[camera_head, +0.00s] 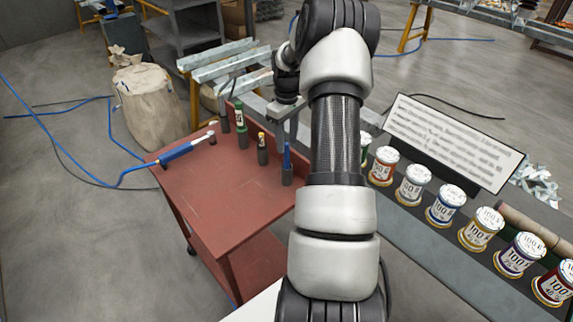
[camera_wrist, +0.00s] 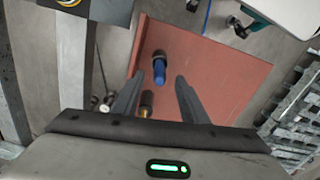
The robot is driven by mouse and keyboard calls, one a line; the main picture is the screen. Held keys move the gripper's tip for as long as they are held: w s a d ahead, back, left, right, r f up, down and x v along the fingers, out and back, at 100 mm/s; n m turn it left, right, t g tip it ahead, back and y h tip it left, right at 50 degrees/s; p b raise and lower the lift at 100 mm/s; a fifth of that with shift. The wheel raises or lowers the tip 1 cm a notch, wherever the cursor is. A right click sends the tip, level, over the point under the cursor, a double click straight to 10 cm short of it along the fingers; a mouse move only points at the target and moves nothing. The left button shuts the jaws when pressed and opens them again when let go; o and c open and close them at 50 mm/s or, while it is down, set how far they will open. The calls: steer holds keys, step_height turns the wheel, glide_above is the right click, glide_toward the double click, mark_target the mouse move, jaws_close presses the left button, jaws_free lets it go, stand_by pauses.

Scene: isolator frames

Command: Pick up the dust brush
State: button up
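No bristles can be made out, so I cannot tell for sure which tool is the dust brush. A slim blue-handled tool (camera_head: 287,157) stands upright in a dark holder near the right edge of the red cart top. In the wrist view a blue handle with a dark, round end (camera_wrist: 159,72) shows between my fingertips in the picture, seen from above, and looks apart from them. My gripper (camera_wrist: 160,76) is open and empty, over the cart. In the head view its fingers (camera_head: 283,124) are partly hidden by my arm.
On the red cart top (camera_head: 220,190) stand a green-labelled tool (camera_head: 241,120) and a yellow-topped one (camera_head: 262,146) in dark holders. A blue air tool (camera_head: 182,152) with a hose lies at the left edge. Several labelled tins (camera_head: 413,184) line the grey bench at right.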

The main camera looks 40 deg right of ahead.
mark_target(287, 153)
steer(key=shift+w+f+p, duration=0.1)
steer(key=shift+f+p, duration=0.25)
steer(key=shift+f, duration=2.65)
jaws_close()
steer(key=shift+r, duration=0.1)
